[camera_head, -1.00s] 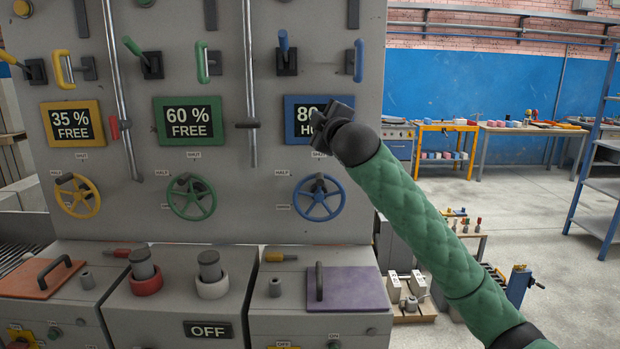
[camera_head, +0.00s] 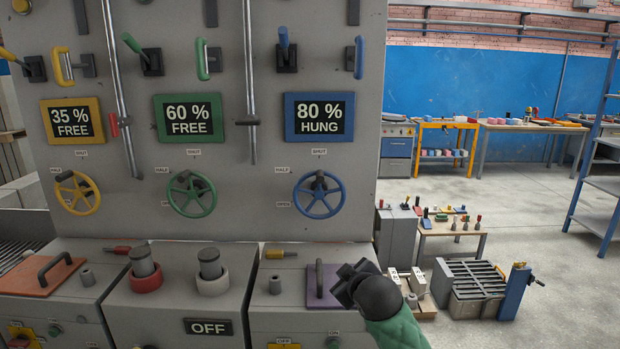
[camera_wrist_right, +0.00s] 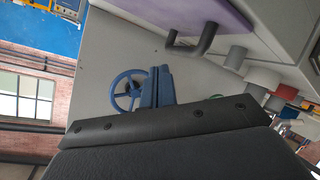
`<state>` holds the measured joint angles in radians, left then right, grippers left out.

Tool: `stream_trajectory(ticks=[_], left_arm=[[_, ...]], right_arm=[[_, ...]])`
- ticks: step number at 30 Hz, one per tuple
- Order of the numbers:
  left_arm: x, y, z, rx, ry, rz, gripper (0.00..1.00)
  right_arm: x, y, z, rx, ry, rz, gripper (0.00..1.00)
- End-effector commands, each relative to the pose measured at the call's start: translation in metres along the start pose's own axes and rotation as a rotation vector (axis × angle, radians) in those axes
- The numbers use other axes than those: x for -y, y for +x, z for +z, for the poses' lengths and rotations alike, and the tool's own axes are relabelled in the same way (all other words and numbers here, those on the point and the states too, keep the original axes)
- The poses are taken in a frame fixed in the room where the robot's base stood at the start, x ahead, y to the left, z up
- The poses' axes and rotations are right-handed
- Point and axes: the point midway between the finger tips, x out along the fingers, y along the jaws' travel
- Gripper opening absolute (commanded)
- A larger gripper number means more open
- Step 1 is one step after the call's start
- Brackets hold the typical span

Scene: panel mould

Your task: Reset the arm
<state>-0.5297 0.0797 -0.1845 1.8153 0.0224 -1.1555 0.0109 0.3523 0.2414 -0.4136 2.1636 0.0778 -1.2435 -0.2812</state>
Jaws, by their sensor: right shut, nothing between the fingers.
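My right arm, in a green padded sleeve, comes in from the bottom of the head view. Its dark gripper (camera_head: 352,281) is shut and empty, in front of the purple lid (camera_head: 330,297) on the right-hand box. The blue handwheel (camera_head: 319,194) is on the panel above it. In the right wrist view, the shut fingers (camera_wrist_right: 155,88) overlap the edge of the blue handwheel (camera_wrist_right: 122,92), and the purple lid (camera_wrist_right: 190,18) with its dark handle is at the top. I cannot tell whether the gripper touches the lid. My left gripper is not in view.
The grey panel (camera_head: 250,205) carries yellow, green and blue handles, signs and wheels; the blue sign (camera_head: 319,117) reads 80 % HUNG. Boxes with knobs and an OFF plate (camera_head: 208,327) stand below. Right of the panel are a low bench (camera_head: 455,229) and open floor (camera_head: 540,220).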

Motion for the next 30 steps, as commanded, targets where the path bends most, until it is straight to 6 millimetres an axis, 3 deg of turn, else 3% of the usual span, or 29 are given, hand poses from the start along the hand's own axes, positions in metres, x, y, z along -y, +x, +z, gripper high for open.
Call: stream_trajectory(ticks=[3,14,23,30], left_arm=[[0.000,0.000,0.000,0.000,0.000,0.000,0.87],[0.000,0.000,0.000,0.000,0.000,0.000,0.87],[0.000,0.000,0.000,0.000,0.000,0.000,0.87],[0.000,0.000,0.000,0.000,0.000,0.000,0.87]], right_arm=[[0.025,-0.010,0.041,0.064,0.061,-0.032,0.00],[0.092,-0.056,0.153,0.261,0.235,-0.104,0.00],[0.145,-0.116,0.239,0.444,0.373,-0.145,0.00],[0.185,-0.175,0.300,0.601,0.474,-0.168,0.00]])
